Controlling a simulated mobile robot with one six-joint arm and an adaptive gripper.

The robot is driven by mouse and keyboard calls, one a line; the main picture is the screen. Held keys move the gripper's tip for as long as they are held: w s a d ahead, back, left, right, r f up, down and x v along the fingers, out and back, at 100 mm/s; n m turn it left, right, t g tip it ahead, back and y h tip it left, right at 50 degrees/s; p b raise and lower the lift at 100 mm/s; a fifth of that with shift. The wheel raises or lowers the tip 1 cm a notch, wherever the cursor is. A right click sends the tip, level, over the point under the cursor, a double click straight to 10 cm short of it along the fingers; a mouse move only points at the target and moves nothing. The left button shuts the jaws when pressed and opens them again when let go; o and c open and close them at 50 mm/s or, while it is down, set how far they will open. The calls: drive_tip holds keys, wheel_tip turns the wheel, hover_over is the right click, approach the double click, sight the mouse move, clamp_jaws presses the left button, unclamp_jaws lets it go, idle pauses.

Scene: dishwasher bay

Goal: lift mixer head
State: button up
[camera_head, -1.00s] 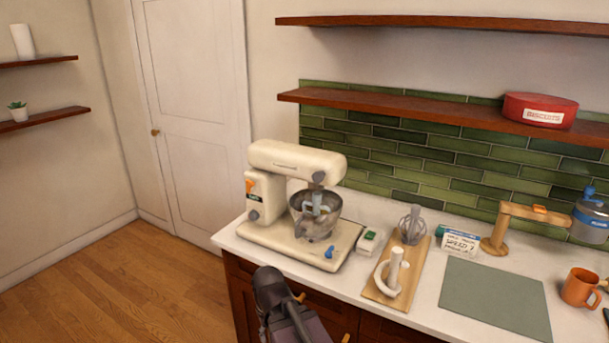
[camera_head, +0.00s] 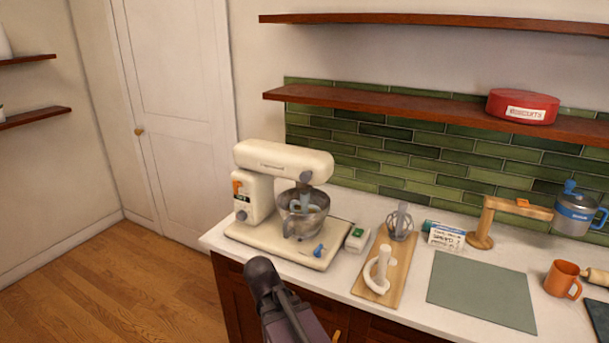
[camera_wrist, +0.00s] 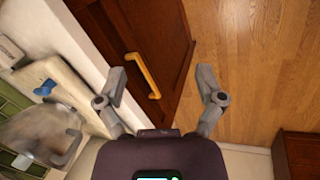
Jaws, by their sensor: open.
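The cream stand mixer (camera_head: 285,160) stands at the left end of the white counter, its head level above a metal bowl (camera_head: 302,212). An orange part (camera_head: 237,187) and a round knob show on the side of its column. A blue lever (camera_head: 319,250) sits on the base's front right. My arm shows below the counter in the head view, in front of the cabinets; its fingers are hard to make out there. In the wrist view my gripper (camera_wrist: 165,88) is open and empty, its fingers wide apart in front of a cabinet, with the bowl (camera_wrist: 40,135) at the left.
A wooden board (camera_head: 385,272) with a whisk and a white hook lies right of the mixer. Beyond it are a green mat (camera_head: 482,290), a wooden stand (camera_head: 482,240) and an orange mug (camera_head: 562,279). A shelf (camera_head: 420,111) hangs above. Open floor (camera_head: 120,285) lies left.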

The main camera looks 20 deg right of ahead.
drive_tip(key=w+d+r+n+t+h+p, duration=0.35)
drive_tip(key=w+d+r+n+h, duration=0.3)
drive_tip(key=r+n, duration=0.35)
drive_tip(key=n+t+h+p, duration=0.4)
drive_tip(key=n+t, duration=0.2)
drive_tip(key=n, duration=0.5)
approach(304, 179)
drive_tip(key=v, duration=0.3)
drive_tip(key=shift+w+n, duration=0.1)
drive_tip(key=shift+n, duration=0.3)
drive_tip(key=shift+d, duration=0.1)
drive_tip(key=x, duration=1.3)
drive_tip(key=shift+w+d, duration=0.25)
drive_tip(key=shift+c, duration=0.2)
clamp_jaws()
drive_tip(key=shift+r, duration=0.1)
